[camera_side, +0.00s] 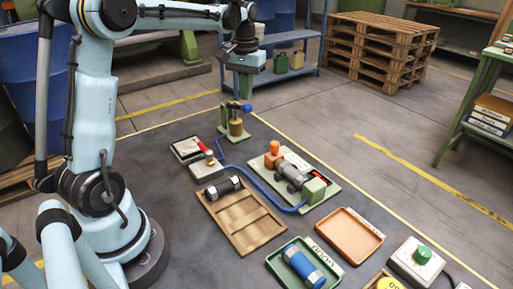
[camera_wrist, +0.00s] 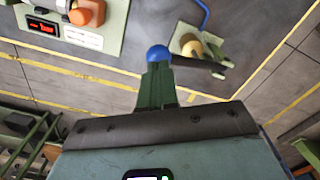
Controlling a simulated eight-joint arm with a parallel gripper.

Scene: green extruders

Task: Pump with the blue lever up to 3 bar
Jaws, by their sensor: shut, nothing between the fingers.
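The hand pump (camera_side: 236,127) has a brass body on a green base and stands at the back of the dark mat. Its dark lever ends in a blue knob (camera_side: 246,108). In the wrist view the brass pump top (camera_wrist: 190,45), the dark lever arm (camera_wrist: 205,64) and the blue knob (camera_wrist: 158,54) show. My gripper (camera_side: 243,96) is shut and empty, pointing down above the knob. In the wrist view its green fingertips (camera_wrist: 157,68) overlap the knob's near edge; I cannot tell if they touch. A red-lit display (camera_wrist: 42,27) sits on the test stand, its digits unreadable.
The test stand (camera_side: 322,190) with an orange knob (camera_side: 274,147) is joined to the pump by a blue hose (camera_side: 262,183). A wooden tray (camera_side: 257,232), green tray (camera_side: 273,264) and orange tray (camera_side: 371,243) lie in front. A button box (camera_side: 402,265) is at right.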

